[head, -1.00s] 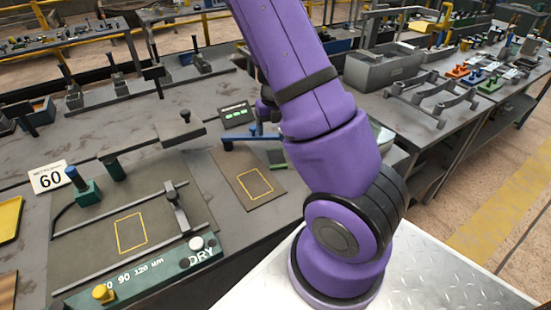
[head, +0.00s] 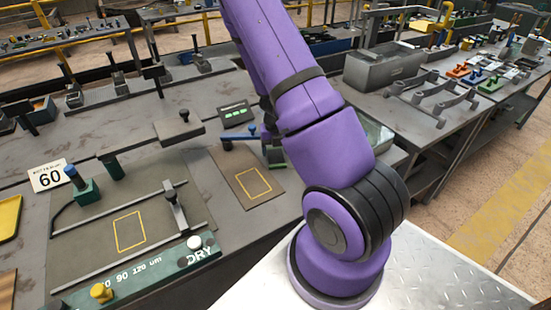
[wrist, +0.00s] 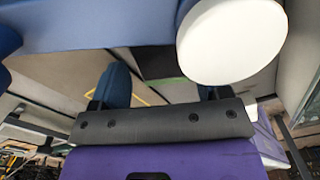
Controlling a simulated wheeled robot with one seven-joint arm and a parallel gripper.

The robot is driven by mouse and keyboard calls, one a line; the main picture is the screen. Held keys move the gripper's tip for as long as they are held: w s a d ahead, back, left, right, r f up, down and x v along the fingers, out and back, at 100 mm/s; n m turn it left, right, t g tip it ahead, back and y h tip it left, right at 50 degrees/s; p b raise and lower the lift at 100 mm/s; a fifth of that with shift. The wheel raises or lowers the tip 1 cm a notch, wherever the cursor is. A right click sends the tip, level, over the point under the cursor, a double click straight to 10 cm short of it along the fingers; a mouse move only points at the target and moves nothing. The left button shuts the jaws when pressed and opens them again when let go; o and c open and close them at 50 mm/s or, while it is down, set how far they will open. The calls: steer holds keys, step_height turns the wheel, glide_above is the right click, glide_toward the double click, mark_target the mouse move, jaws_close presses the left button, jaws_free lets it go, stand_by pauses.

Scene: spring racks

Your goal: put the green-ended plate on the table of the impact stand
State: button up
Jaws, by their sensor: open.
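In the head view my purple arm hides my gripper. A blue bar (wrist: 90,25) and a white round part (wrist: 225,45) fill the top of that view, close to the camera. In the head view a blue bar with a knob (head: 240,138) stands beside my arm, with a small green piece (head: 274,154) partly hidden by it. I cannot tell whether this is the green-ended plate, nor which fixture is the impact stand. A brown board (head: 232,168) has a yellow outline.
A small display with green lights (head: 237,115) stands behind the blue bar. A grey bin (head: 383,70) and a grey rack (head: 432,98) occupy the right bench.

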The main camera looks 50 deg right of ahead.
mark_target(275, 158)
steer(key=shift+f, duration=1.3)
steer(key=shift+c, duration=0.2)
steer(key=c, duration=1.1)
steer(key=shift+r, duration=0.2)
